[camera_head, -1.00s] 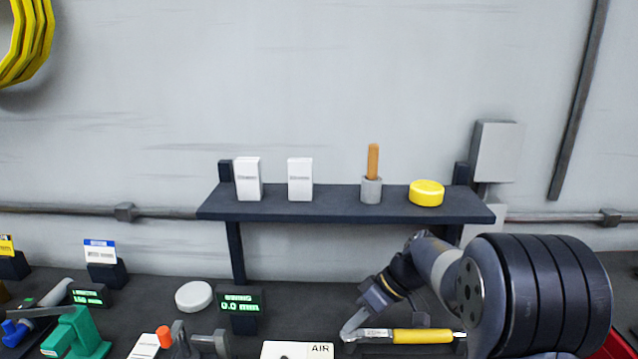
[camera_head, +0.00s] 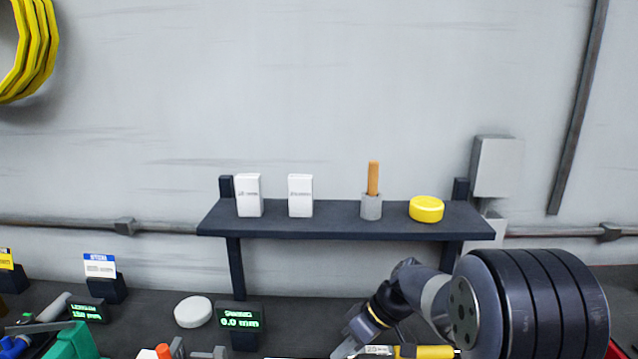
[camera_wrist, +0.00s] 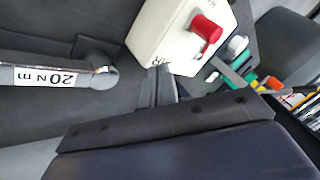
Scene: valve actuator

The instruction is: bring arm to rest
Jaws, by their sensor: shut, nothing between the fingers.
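My gripper (camera_head: 368,322) is at the lower right of the head view, at the end of my bent arm, just above a torque wrench with a yellow handle (camera_head: 425,352). In the wrist view my gripper's fingers (camera_wrist: 164,86) are together with nothing between them. The wrench, marked 20 N m (camera_wrist: 45,77), lies apart from the fingers, to their left. Its handle is out of the wrist view.
A white box with a red knob (camera_wrist: 205,28) is close to the fingers. A dark shelf (camera_head: 335,221) on the wall holds white boxes, a wooden-handled tool in a grey cup (camera_head: 371,207) and a yellow tin (camera_head: 426,210). Displays and a green tool (camera_head: 75,342) stand left.

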